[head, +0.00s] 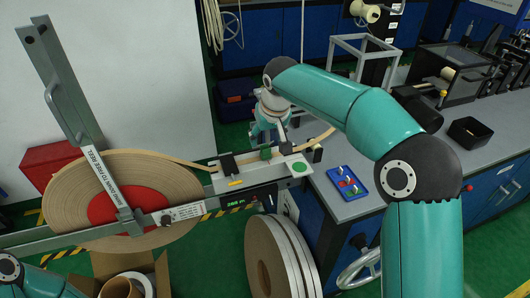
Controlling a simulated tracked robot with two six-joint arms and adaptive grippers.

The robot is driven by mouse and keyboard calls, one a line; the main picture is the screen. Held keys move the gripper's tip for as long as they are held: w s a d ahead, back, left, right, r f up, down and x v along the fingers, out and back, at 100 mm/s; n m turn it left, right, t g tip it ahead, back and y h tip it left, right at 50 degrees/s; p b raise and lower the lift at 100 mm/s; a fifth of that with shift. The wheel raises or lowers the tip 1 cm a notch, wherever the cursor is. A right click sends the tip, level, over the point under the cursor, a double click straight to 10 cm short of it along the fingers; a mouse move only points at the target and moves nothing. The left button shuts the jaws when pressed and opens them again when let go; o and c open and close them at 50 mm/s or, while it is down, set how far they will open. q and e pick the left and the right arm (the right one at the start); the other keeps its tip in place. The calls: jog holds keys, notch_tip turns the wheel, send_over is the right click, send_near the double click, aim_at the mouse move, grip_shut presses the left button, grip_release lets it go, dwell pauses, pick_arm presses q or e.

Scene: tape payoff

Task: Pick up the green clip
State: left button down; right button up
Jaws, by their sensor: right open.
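A small green block (265,153), which looks like the green clip, sits on the metal guide plate beside the tan tape strip. My right arm reaches in from the right and bends down beyond the plate. Its gripper (272,137) is open, small and partly hidden at the far side of the plate, close to the green block. I cannot tell whether they touch. A blue tray (362,192) on the bench holds small red, green and white pieces. Part of my left arm shows at the bottom left; its gripper is out of view.
A large tape reel (75,198) with a metal swing arm (62,85) stands at left. The guide plate (222,185) carries a green round button (299,167) and a display. Big rolls (270,255) stand below. The grey bench (330,205) holds a black bin (469,131) and a metal frame (364,48).

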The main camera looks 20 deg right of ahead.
aim_at(266, 147)
jog(key=shift+d+p+x, duration=0.15)
jog(key=shift+p+x, duration=0.05)
jog(key=shift+x, duration=1.65)
jog(key=shift+d+p+x, duration=0.1)
jog(key=shift+p+x, duration=0.1)
jog(key=shift+x, duration=1.65)
jog(key=shift+r, duration=0.1)
grip_shut()
